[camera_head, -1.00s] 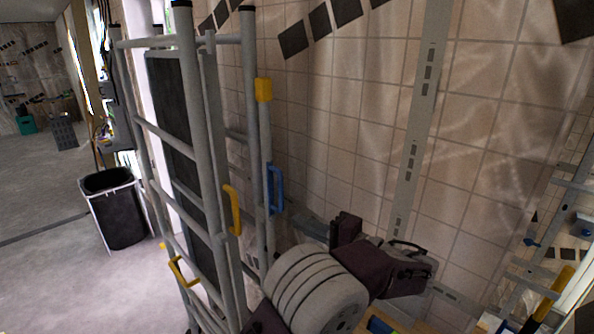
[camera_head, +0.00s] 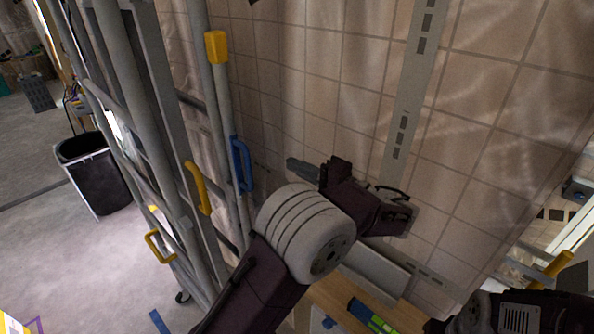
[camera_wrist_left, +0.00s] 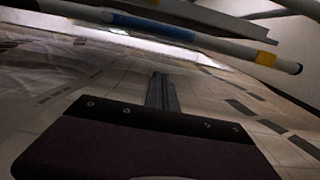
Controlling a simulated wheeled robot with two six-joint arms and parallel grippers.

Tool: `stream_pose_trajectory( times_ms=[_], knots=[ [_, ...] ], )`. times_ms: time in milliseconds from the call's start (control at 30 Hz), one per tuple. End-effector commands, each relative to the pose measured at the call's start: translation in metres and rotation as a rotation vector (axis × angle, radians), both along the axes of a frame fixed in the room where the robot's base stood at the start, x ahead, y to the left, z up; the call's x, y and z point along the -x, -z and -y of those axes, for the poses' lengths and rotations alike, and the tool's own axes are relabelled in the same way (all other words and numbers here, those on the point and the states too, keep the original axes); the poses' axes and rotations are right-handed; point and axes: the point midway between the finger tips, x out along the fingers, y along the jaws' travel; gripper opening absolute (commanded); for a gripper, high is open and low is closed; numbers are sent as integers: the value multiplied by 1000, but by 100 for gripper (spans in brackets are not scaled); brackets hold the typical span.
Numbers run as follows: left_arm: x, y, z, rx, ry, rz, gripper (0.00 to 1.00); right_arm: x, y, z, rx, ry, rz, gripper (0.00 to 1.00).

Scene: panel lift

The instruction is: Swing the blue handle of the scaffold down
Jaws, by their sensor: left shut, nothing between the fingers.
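The blue handle (camera_head: 241,165) sits upright on a grey post of the scaffold (camera_head: 110,60), on the side nearer the tiled wall. In the left wrist view the blue handle (camera_wrist_left: 150,27) lies along a pale tube near the top. My left gripper (camera_head: 292,165) is shut and empty, its fingers pointing left at about the handle's height. A gap shows between the fingertips and the handle. The shut fingers (camera_wrist_left: 160,88) also show in the left wrist view, with the handle beyond them. My right gripper is not visible; only part of that arm shows at the bottom right.
The scaffold also carries a yellow block (camera_head: 216,47) and yellow handles (camera_head: 197,188). A tiled wall (camera_head: 300,75) with a slotted metal strip (camera_head: 408,100) stands behind my left gripper. A black bin (camera_head: 92,172) stands on the floor at the left.

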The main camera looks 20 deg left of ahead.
Motion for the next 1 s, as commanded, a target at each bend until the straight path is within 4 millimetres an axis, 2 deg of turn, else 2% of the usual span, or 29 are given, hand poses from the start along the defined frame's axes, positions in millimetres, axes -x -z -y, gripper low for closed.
stream_pose_trajectory(
  times_ms=[100, 267, 300, 400, 567, 1000],
  knots=[
    [-8, -2, -27, 0, -5, -1, 0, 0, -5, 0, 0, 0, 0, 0],
    [-19, -3, -58, 1, -4, -1, 0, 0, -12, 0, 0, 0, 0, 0],
    [-11, 0, -61, -1, -2, -2, 0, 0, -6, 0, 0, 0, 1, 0],
    [2, 0, -68, 0, -1, -1, 0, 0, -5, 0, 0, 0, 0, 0],
    [13, 0, -75, 1, 0, -1, 0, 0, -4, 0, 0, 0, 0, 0],
    [14, 0, -76, 3, 0, 5, 0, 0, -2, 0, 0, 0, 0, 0]
  ],
)
